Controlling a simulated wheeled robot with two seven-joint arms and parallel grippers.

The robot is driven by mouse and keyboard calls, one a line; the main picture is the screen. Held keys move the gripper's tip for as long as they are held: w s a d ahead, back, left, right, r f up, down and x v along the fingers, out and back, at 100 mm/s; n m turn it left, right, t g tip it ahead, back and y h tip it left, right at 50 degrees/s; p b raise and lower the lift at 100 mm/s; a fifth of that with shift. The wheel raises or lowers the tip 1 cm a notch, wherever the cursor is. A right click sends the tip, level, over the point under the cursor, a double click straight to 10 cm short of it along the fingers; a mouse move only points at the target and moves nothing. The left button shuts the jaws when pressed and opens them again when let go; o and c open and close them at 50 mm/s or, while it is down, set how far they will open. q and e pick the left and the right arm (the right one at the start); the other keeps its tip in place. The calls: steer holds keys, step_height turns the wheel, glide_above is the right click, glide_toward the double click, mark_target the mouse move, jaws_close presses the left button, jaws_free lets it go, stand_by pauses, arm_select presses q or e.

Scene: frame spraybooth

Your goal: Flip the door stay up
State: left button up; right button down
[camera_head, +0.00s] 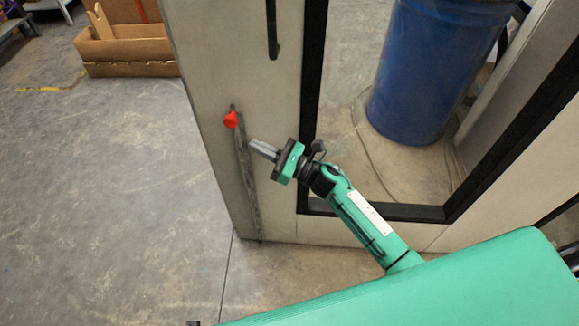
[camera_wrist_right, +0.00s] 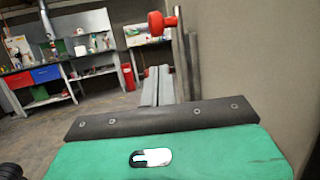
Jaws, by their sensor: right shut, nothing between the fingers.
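The door stay (camera_head: 245,170) is a thin grey bar running roughly upright along the lower part of the pale door (camera_head: 215,60). A red knob (camera_head: 230,119) sits near its upper end. In the right wrist view the red knob (camera_wrist_right: 157,22) is above the fingertips, beside upright grey bars (camera_wrist_right: 178,60). My right gripper (camera_head: 262,149) is shut and empty. In the head view it is just right of the bar and a little below the knob, apparently apart from both. It also shows in the right wrist view (camera_wrist_right: 158,84). My left gripper is out of view.
The door has a black handle (camera_head: 271,28) and a black-framed window (camera_head: 312,90), with a blue barrel (camera_head: 430,75) behind it. A cardboard box (camera_head: 125,50) lies at upper left. Concrete floor left of the door is clear. Workbenches (camera_wrist_right: 100,60) stand far off in the wrist view.

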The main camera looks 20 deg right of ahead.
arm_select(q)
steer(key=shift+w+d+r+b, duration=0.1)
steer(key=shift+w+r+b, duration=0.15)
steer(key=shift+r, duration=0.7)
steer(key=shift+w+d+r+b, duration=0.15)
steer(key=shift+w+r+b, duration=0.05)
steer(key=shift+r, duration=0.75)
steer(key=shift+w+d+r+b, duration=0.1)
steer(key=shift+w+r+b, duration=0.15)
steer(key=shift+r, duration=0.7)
arm_select(e)
steer(key=v, duration=0.8)
steer(key=shift+s+d, duration=0.15)
steer(key=shift+d, duration=0.05)
steer(key=shift+f, duration=0.15)
